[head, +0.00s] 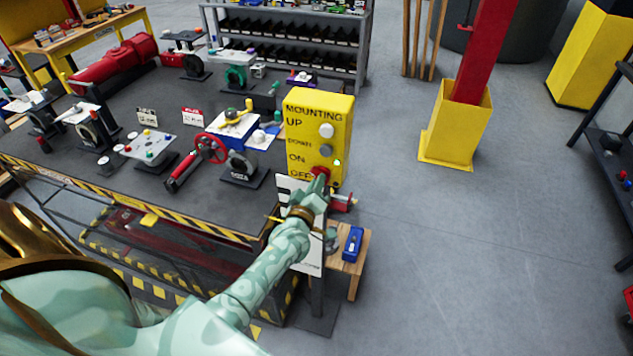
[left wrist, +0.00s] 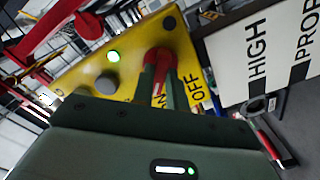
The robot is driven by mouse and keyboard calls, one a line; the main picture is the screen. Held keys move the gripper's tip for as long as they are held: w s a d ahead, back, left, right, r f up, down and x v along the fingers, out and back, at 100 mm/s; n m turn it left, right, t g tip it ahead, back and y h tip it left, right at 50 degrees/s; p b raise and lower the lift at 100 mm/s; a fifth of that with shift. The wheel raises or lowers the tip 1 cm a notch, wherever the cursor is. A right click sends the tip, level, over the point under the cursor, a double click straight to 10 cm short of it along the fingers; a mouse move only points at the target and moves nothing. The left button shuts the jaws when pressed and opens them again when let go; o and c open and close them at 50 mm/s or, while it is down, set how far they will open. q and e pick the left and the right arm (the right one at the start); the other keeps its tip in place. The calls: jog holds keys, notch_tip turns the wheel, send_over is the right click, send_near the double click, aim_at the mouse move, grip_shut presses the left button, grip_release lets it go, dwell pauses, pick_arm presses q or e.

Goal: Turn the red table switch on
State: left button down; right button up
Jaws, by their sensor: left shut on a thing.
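The red switch (head: 319,171) sits low on the front of a yellow control box (head: 335,105) at the table's right corner. The box carries the words MOUNTING, UP, DOWN, ON and OFF. My left gripper (head: 316,184) is shut on the red switch. In the left wrist view the fingers (left wrist: 160,82) close around the red switch (left wrist: 158,58), beside the letters ON and OFF on the yellow box (left wrist: 190,50). My right gripper is in neither view.
The dark workbench (head: 110,180) holds a red handwheel (head: 211,148) and several valve parts. A white sign (left wrist: 265,50) hangs beside the box. A small wooden stool (head: 350,268) with a blue item (head: 352,243) stands below.

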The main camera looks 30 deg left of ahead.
pick_arm(q)
jog(key=shift+f+m, duration=0.1)
jog(key=shift+m, duration=0.4)
jog(key=c, duration=1.4)
grip_release()
jog(key=shift+s, duration=0.1)
jog(key=v, duration=1.6)
jog(key=shift+b, duration=0.3)
